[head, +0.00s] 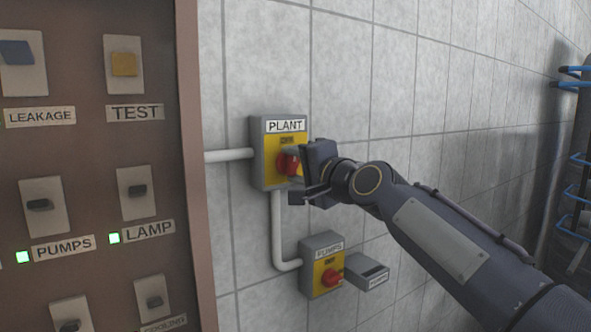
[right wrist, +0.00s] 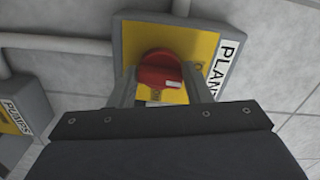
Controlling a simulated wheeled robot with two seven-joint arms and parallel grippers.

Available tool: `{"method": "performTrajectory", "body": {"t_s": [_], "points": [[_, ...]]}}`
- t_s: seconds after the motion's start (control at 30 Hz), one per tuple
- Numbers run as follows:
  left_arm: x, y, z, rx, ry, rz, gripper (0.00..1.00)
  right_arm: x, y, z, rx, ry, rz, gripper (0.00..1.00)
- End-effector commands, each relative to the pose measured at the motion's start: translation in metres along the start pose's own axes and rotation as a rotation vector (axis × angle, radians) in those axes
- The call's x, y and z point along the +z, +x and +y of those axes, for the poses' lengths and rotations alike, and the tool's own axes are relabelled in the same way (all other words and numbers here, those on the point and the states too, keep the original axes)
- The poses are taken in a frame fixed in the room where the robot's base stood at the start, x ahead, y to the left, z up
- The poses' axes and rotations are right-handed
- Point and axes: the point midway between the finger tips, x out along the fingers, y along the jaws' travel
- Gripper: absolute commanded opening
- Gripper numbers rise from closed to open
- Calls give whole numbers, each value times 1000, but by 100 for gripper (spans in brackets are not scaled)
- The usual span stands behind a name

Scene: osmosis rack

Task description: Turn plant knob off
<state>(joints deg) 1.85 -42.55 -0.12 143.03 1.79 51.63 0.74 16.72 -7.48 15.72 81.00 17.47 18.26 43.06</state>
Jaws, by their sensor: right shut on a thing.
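The red plant knob (head: 287,163) sits on the yellow face of a grey switch box (head: 262,155) labelled PLANT, fixed to the tiled wall. My right gripper (head: 296,172) reaches it from the right and partly hides it in the head view. In the right wrist view the knob (right wrist: 159,72) lies between the two fingers of my right gripper (right wrist: 155,85), which are closed on its sides. A white mark shows on the knob's right side there. The knob's exact setting is hard to read. My left gripper is not in view.
A second box (head: 322,265) labelled PUMPS, with its own red knob (head: 331,276), is below and joined by a white pipe (head: 278,230). A brown panel (head: 90,240) with several switches stands at the left. Blue-fitted pipework (head: 575,190) is at the far right.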

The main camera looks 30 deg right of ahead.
Motion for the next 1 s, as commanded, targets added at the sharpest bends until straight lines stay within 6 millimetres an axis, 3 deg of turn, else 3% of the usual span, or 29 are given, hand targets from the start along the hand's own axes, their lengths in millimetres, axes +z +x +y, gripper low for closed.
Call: {"method": "performTrajectory", "body": {"t_s": [0.77,0.8,0.93,1.0], "points": [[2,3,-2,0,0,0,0,1,1,3,6,-100,-5,21],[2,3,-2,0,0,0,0,1,1,3,6,-100,-5,48],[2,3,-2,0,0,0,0,1,0,2,5,-99,-3,65],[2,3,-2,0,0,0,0,1,0,2,4,-99,-3,65]]}}
